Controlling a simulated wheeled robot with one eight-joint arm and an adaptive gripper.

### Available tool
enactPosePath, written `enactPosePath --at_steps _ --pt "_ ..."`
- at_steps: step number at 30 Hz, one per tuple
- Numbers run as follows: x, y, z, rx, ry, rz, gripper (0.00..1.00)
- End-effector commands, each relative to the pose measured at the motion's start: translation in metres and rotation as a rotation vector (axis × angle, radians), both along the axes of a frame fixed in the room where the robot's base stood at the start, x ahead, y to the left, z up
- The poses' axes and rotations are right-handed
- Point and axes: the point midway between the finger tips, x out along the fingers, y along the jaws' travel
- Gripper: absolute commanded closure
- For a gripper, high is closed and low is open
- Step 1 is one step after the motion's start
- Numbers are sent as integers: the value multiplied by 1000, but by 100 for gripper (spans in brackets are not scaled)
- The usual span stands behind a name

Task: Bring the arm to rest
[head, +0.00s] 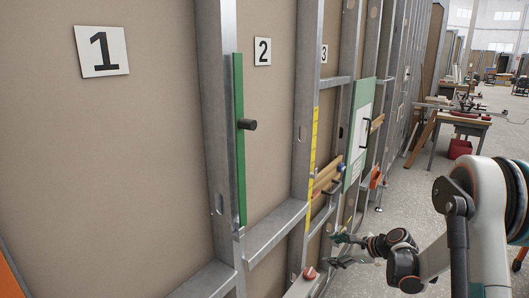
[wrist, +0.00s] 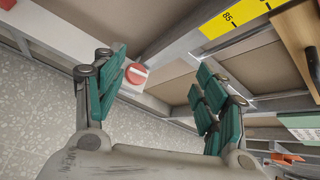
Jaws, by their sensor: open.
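My gripper (head: 341,250) is at the lower right in the head view, at the end of my bent arm, in front of the metal stud wall. Its teal-padded fingers (wrist: 165,95) stand wide apart in the wrist view, with nothing between them. Beyond them is a red round knob (wrist: 135,74) on a pale rail. The same knob shows in the head view (head: 310,273), left of the gripper and apart from it.
The stud wall has a green strip with a dark peg (head: 248,125), a yellow measuring scale (head: 313,150) and wooden pieces (head: 327,177) on it. Number signs 1 (head: 102,51), 2 and 3 mark the panels. A worktable (head: 463,122) stands far back right. Open floor lies between.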

Motion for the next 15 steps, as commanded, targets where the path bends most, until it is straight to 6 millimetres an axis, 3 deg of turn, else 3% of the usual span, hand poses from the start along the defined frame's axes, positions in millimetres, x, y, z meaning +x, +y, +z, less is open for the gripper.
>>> enactPosePath --at_steps 1,6,15 --pt "-7 7 18 -49 -17 29 34" --pt "-31 21 64 -222 -82 128 34" --pt "-91 44 132 -525 -191 327 34"
